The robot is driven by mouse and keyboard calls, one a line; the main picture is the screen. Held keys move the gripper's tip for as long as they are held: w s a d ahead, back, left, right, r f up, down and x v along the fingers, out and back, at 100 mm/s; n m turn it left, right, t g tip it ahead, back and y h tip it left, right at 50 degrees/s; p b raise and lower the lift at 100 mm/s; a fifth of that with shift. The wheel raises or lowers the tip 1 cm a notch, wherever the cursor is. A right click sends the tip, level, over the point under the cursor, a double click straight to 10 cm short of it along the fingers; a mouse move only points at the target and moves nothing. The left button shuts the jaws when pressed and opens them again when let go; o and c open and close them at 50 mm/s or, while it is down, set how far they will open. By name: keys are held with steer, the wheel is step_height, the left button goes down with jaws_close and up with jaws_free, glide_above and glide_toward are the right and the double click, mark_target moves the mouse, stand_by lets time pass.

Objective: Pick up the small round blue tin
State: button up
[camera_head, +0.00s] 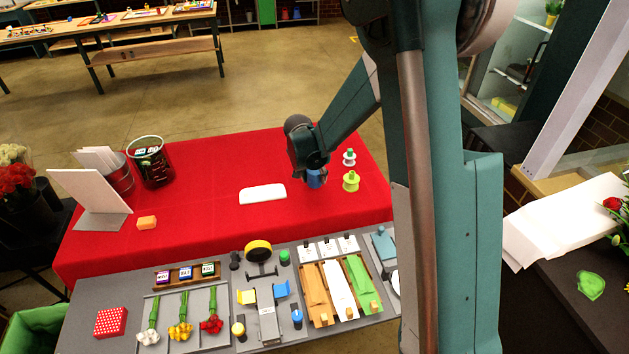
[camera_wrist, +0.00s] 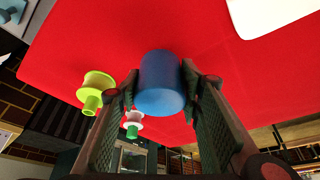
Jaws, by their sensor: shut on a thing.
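The small round blue tin (camera_wrist: 160,84) is between the two fingers of my gripper (camera_wrist: 160,90) in the wrist view, with a finger against each side. In the head view the blue tin (camera_head: 316,179) shows just below my gripper (camera_head: 312,172), over the right part of the red-covered table. The gripper is shut on the tin and hides part of it in the head view. I cannot tell whether the tin is touching the cloth.
A yellow-green spool (camera_head: 351,181) and a white-and-green spool (camera_head: 349,157) stand close to the right of my gripper. A white flat piece (camera_head: 263,194) lies to its left on the red cloth (camera_head: 200,225). A grey tool board (camera_head: 75,310) lies in front.

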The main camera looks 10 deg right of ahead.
steer(key=shift+r, duration=3.45)
